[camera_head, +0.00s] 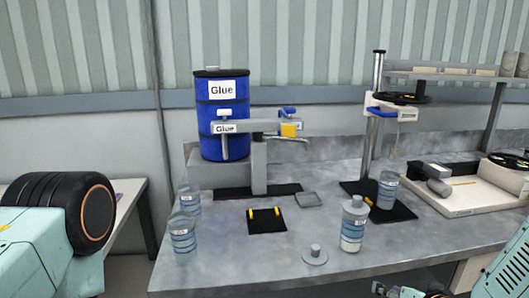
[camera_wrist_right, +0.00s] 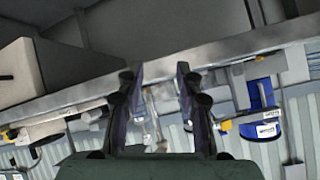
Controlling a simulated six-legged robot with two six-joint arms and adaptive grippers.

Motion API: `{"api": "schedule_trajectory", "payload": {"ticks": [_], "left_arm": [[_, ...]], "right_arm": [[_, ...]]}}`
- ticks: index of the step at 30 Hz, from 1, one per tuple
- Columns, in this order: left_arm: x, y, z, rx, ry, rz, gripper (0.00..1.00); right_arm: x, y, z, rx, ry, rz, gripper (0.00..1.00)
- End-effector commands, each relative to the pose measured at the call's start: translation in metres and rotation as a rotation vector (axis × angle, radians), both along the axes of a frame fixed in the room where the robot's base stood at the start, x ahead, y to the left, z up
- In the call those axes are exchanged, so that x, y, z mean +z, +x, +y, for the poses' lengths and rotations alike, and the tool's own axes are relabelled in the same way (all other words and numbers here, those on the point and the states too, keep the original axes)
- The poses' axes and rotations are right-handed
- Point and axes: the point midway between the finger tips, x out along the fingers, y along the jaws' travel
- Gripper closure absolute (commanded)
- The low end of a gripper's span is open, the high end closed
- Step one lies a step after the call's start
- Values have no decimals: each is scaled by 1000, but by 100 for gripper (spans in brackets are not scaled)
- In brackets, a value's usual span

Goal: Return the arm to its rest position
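My right gripper (camera_head: 408,291) shows at the bottom edge of the head view, low in front of the table's front edge and partly cut off. In the right wrist view the two fingers of this gripper (camera_wrist_right: 162,72) stand apart with a gap between them. I see nothing held in the gap; only blurred background shows there. My right arm comes in at the lower right corner of the head view. My left arm comes in at the left edge of the head view, and its gripper is out of the picture.
A grey table (camera_head: 225,262) holds a white-capped bottle (camera_head: 353,228), a round lid with a knob (camera_head: 315,256), a cup (camera_head: 182,238) and a black mat (camera_head: 266,222). A blue glue drum (camera_head: 222,100) stands behind. A white tray (camera_head: 470,203) is at right. The table's front middle is mostly clear.

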Motion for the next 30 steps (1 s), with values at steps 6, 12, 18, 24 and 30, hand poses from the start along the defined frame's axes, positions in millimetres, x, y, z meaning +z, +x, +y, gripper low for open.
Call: {"api": "schedule_trajectory", "payload": {"ticks": [6, 12, 18, 24, 30], "left_arm": [[-10, 0, 0, 0, 0, 0, 100], [-19, 0, 0, 0, 0, 0, 100], [-26, 0, 0, 0, 0, 1, 100], [-27, 0, 0, 0, 0, 0, 100], [-27, 0, 0, 0, 0, 0, 100]], "right_arm": [[-105, -104, 23, 39, -47, 395, 64], [-171, -215, 33, 83, -116, 722, 64], [-207, -295, 39, 162, -184, 909, 64], [-216, -315, 40, 182, -193, 953, 64], [-216, -315, 40, 182, -191, 950, 64]]}}
